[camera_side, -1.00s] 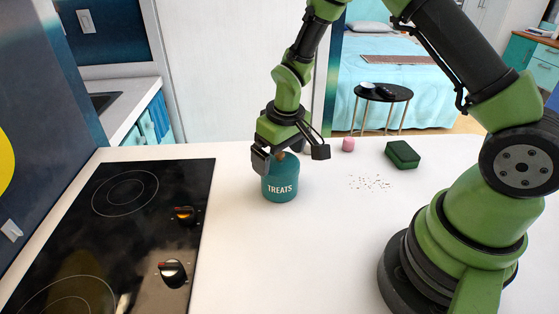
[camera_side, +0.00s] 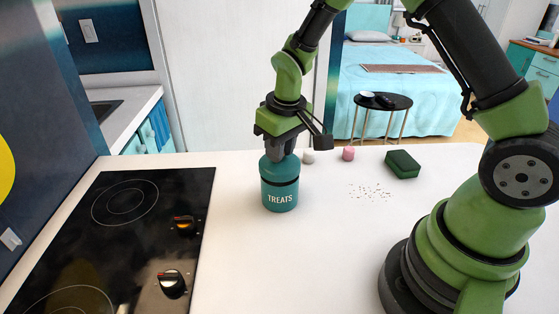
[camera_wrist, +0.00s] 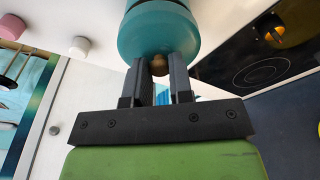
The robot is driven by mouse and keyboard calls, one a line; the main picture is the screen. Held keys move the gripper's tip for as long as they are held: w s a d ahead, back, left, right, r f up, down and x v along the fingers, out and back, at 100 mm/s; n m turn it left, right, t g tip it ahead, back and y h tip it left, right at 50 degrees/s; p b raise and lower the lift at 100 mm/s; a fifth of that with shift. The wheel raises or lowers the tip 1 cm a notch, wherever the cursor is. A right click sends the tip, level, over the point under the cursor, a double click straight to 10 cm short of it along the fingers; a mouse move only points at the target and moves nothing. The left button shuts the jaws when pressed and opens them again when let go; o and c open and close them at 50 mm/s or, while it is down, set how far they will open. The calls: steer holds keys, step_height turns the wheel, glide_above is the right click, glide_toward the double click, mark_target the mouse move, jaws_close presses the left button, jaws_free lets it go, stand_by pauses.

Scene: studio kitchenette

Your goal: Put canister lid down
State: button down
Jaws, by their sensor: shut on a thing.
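The teal canister (camera_side: 279,197) marked TREATS stands upright on the white counter, right of the cooktop. Its teal domed lid (camera_side: 279,169) is above the body, lined up with it. A dark band shows between lid and body in the side view; I cannot tell whether it is a gap or a seal. My gripper (camera_side: 280,153) points down over the lid. In the wrist view, my gripper (camera_wrist: 159,72) is shut on the lid's small wooden knob (camera_wrist: 158,62), one finger on each side. The lid's underside is hidden.
The black cooktop (camera_side: 110,235) lies to the left, with knobs near its right edge. Behind and right of the canister are a small white object (camera_side: 308,156), a pink one (camera_side: 348,153) and a dark green block (camera_side: 402,164). Small crumbs (camera_side: 370,192) lie at mid-counter. The front counter is clear.

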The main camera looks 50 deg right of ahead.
step_height(320, 180, up, 5)
steer(key=shift+w+r, duration=0.1)
steer(key=shift+w+d+r, duration=0.1)
steer(key=shift+w+r, duration=0.1)
steer(key=shift+r, duration=0.1)
steer(key=w+d+f, duration=0.1)
steer(key=w+d, duration=0.1)
steer(key=w, duration=0.3)
glide_above(257, 166)
step_height(257, 166, down, 4)
steer(key=f, duration=1)
steer(key=shift+s+f, duration=0.25)
steer(key=shift+f, duration=0.1)
steer(key=c, duration=1)
jaws_free()
steer(key=shift+f, duration=0.15)
